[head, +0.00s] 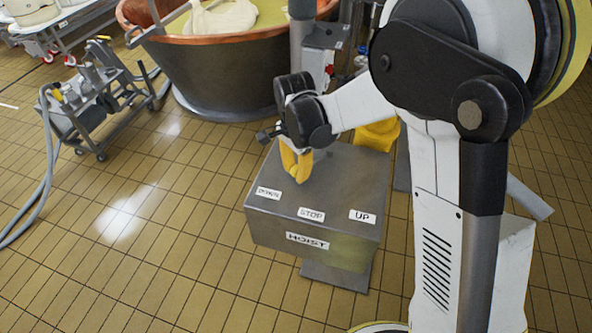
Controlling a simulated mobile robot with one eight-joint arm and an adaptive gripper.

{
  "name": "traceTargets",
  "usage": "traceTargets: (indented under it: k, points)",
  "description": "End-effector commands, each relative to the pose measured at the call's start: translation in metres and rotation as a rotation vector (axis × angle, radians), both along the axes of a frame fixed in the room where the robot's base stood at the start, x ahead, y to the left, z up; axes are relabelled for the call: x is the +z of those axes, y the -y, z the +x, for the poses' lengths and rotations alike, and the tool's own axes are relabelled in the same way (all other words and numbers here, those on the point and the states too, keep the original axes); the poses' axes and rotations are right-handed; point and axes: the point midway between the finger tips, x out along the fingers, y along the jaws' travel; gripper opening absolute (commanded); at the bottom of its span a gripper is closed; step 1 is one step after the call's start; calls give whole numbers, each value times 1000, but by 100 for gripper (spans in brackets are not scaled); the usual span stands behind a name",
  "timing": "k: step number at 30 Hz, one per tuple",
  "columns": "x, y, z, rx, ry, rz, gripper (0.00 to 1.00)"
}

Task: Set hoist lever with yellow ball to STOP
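The grey hoist box (335,180) stands on a pedestal, with the labels DOWN (268,193), STOP (311,214) and UP (362,216) along the front of its top and HOIST on its front face. My gripper (297,177), with yellow fingers, points down over the left part of the top, behind the DOWN and STOP labels. The lever and its yellow ball cannot be made out; the gripper and arm cover part of the top. Whether the fingers are open, or hold anything, cannot be told.
A copper-rimmed vat (215,65) stands behind the box. A grey wheeled pump cart (100,105) with hoses is at the left. My arm fills the right side. The tiled floor (150,240) left of the box is clear.

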Motion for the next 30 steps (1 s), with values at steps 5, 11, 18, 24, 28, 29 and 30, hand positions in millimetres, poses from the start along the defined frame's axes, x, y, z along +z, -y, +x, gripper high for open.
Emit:
traceTargets:
  k: [5,11,18,24,28,29,30]
  points:
    - [0,0,0,0,0,0,0]
    - [0,1,-1,8,0,0,0]
    - [-1,8,-10,95,-1,-1,0]
    - [-1,20,-23,235,-1,0,0]
    - [-1,30,-30,332,-1,0,0]
    - [-1,32,-32,354,-2,1,0]
    - [-1,35,-34,383,-1,0,0]
